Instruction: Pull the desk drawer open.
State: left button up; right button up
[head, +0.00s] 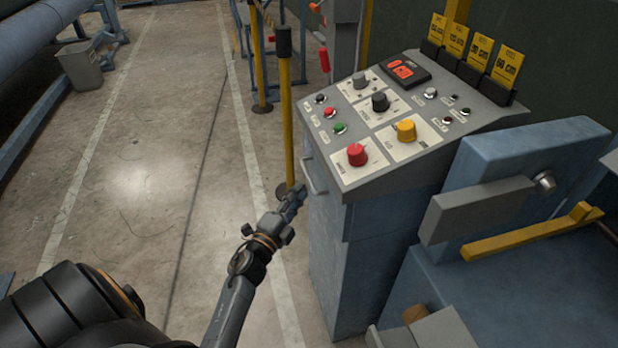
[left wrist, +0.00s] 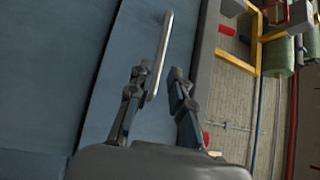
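The desk (head: 375,230) is a blue-grey cabinet with a sloped control panel on top. A pale bar handle (head: 312,176) is on its left-facing side, below the panel edge. The handle (left wrist: 160,55) also shows in the left wrist view, on a blue drawer front (left wrist: 125,50). I see no clear gap at the drawer's edges. My left gripper (head: 293,201) is beside the handle in the head view. In the left wrist view its fingers (left wrist: 157,78) are apart, with the handle's near end between them, closer to the left finger. Contact cannot be told. My right gripper is out of view.
The panel carries knobs, buttons and a red display (head: 402,70); several yellow cards (head: 480,55) stand behind it. A yellow post (head: 286,120) stands just beyond the gripper. Blue machinery (head: 530,170) is at the right. The floor (head: 140,200) left of the desk is clear.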

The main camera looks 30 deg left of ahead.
aim_at(309, 177)
pick_arm(q)
jog(key=w, duration=0.6)
jog(key=shift+w+a+r, duration=0.15)
jog(key=shift+a+r, duration=0.15)
jog(key=shift+r, duration=0.05)
jog(key=shift+c, duration=0.2)
grip_shut()
